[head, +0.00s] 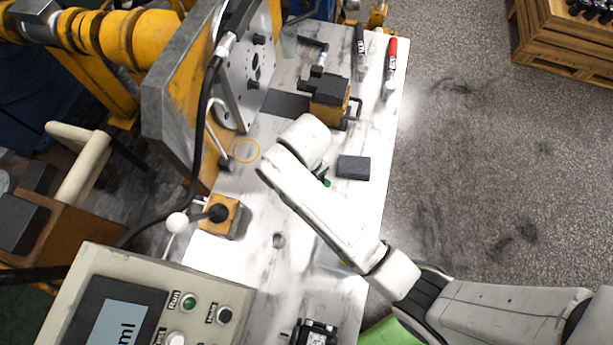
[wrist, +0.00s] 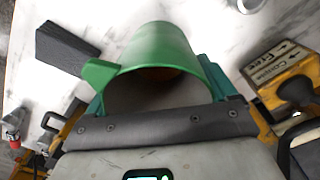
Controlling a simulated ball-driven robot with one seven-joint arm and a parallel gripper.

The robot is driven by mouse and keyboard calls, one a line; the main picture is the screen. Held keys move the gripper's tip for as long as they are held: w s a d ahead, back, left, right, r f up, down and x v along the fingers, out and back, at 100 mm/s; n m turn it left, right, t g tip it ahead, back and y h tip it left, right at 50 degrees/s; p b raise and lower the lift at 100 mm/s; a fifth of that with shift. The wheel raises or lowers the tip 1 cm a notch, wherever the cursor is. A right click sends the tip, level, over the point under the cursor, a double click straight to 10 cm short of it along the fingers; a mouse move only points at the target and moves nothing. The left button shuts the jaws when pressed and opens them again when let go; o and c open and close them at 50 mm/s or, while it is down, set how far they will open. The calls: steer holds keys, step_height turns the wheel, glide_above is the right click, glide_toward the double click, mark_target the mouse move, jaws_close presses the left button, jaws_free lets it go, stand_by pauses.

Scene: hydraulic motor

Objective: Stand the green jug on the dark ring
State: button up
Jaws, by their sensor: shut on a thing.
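The green jug (wrist: 160,48) is held between the teal fingers of my gripper (wrist: 157,88) in the wrist view. Its open mouth faces the camera, and its handle sticks out to the left. In the head view my arm covers most of the jug, and only a small green patch (head: 326,183) shows beside the wrist. I cannot tell whether the jug touches the table. No ring is clearly dark: a thin yellow-orange ring (head: 246,151) lies on the table left of my wrist, and a small greyish round mark or opening (head: 279,241) lies lower down.
A dark block (head: 353,167) lies right of the jug. A yellow-black device (head: 330,98) stands behind, with markers (head: 390,68) farther back. A yellow box with a black knob (head: 220,213) and a control panel (head: 150,300) stand left. Table between box and arm is mostly clear.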

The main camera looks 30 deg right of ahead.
steer(key=shift+w+d+f, duration=0.25)
steer(key=shift+w+f, duration=0.1)
steer(key=shift+f, duration=0.2)
steer(key=shift+w+d+f, duration=0.25)
steer(key=shift+w+f, duration=0.1)
steer(key=shift+f, duration=0.15)
steer(key=shift+w+d+f, duration=0.1)
steer(key=shift+f, duration=1.65)
steer(key=shift+f, duration=0.1)
steer(key=o, duration=1)
step_height(320, 180, up, 12)
steer(key=shift+r, duration=0.15)
